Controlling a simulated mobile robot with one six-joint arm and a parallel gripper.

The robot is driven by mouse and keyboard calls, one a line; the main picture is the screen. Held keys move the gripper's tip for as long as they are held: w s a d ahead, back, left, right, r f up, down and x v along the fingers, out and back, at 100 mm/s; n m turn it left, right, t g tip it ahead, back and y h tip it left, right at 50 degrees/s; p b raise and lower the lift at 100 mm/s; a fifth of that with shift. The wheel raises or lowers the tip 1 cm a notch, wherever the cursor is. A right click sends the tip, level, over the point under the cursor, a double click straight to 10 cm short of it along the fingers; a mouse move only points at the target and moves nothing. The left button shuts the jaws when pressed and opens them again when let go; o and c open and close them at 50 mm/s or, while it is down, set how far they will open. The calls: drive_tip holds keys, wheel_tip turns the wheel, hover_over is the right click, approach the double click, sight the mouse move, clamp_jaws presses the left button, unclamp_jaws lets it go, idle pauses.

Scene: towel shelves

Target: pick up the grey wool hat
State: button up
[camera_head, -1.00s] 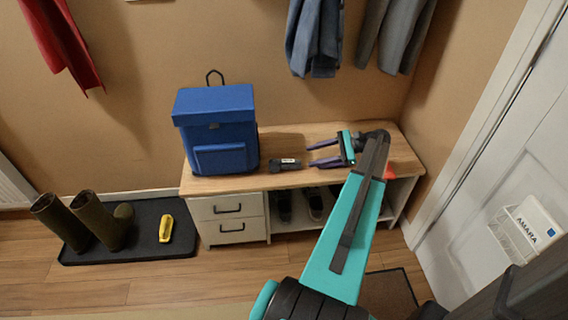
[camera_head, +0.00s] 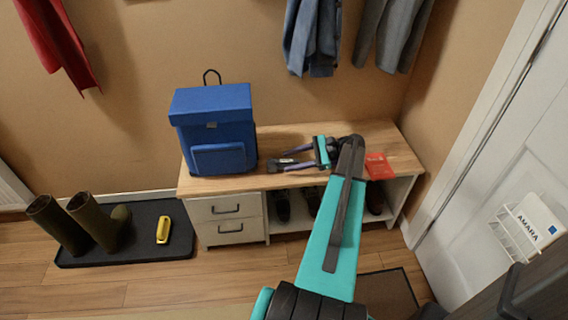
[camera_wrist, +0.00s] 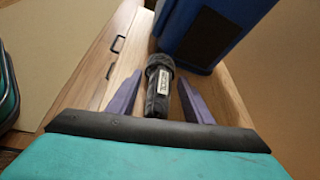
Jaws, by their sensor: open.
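I can make out no grey wool hat in either view. My gripper (camera_head: 284,160) is open and low over the wooden bench top. In the wrist view my gripper's two purple fingers (camera_wrist: 158,82) lie on either side of a dark, torch-like object (camera_wrist: 158,88) with a pale label. That object lies on the bench and points away from me, its wider ribbed end farthest.
A blue backpack (camera_head: 213,130) stands on the bench (camera_head: 300,138), just left of my gripper. A red flat item (camera_head: 379,166) lies at the bench's right. Drawers (camera_head: 227,217) and shoes (camera_head: 281,205) are below. Coats (camera_head: 315,35) hang above. Boots (camera_head: 90,222) stand on a mat at left.

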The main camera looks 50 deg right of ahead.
sight(284, 162)
drive_tip(key=shift+b+x, duration=0.6)
drive_tip(key=shift+x, duration=2.05)
drive_tip(key=c, duration=0.8)
drive_tip(key=shift+r, duration=0.1)
wheel_tip(284, 162, up, 10)
drive_tip(key=shift+f+p, duration=0.1)
drive_tip(key=shift+p, duration=0.9)
